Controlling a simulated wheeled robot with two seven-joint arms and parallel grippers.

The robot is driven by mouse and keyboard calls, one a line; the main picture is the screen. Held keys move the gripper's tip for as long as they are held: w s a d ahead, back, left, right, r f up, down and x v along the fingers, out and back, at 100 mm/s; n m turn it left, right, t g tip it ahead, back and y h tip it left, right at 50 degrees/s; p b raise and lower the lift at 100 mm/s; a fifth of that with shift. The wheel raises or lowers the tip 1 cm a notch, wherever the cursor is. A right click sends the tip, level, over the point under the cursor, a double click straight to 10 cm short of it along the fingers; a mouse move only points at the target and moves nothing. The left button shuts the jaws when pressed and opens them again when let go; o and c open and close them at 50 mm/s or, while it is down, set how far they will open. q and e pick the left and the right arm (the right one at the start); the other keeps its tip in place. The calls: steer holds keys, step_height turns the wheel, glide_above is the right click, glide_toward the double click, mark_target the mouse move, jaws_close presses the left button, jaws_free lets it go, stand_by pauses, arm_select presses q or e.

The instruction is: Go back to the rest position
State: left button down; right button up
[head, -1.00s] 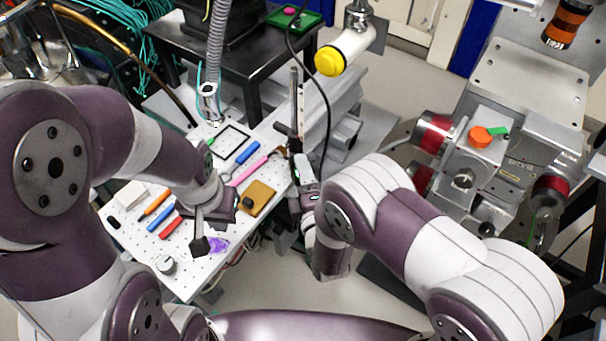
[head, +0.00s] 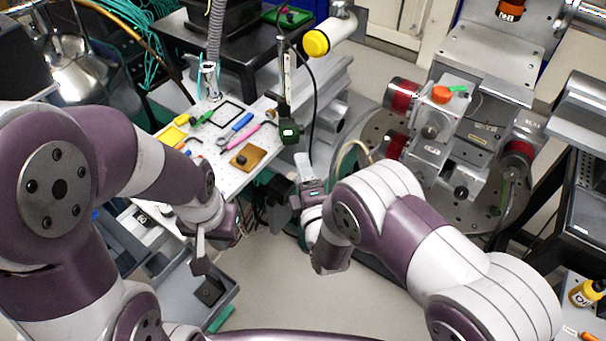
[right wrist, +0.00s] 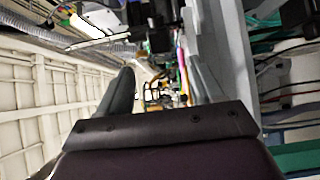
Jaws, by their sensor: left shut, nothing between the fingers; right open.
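My left gripper (head: 200,258) is shut and empty in the head view. It points down in front of the perforated bench, over a grey open drawer. My right gripper (head: 304,168) is in the middle of the head view, to the right of the bench, pointing away from me. Its fingers are small there. In the right wrist view my right gripper (right wrist: 160,88) shows two fingers spread apart with no object held between them. Both arms are bent at the elbow in front of me.
The perforated bench (head: 200,158) carries hand tools and a brown block (head: 247,158). A round stage with an orange knob (head: 441,94) stands at right. A grey drawer (head: 185,292) is at lower left. A yellow bottle (head: 586,292) stands at lower right. Floor between is clear.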

steer(key=s+d+f+m+g+h, duration=0.1)
steer(key=s+f+m+g, duration=0.2)
steer(key=f+g, duration=0.15)
steer(key=s+f+m+g+h, duration=0.1)
steer(key=s+f+m+g, duration=0.15)
steer(key=f+m, duration=0.2)
steer(key=s+d+m+g+h+p, duration=0.1)
steer(key=s+d+m+g+p, duration=0.1)
steer(key=s+d+m+g, duration=0.15)
steer(key=s+d+r+m+g+h+p, duration=0.1)
steer(key=s+d+r+m+g+p, duration=0.1)
steer(key=s+d+r+m, duration=0.3)
steer(key=s+d+r+m+g+h+p, duration=0.1)
steer(key=s+d+r+m, duration=0.4)
steer(key=d+r, duration=0.8)
steer(key=shift+d+r+m+g+h+p, duration=0.2)
steer(key=shift+r+m+g+h+p, duration=0.15)
steer(key=shift+r+g+p, duration=0.45)
steer(key=shift+s+f+g, duration=0.15)
steer(key=shift+s+g, duration=0.05)
steer(key=shift+g, duration=0.05)
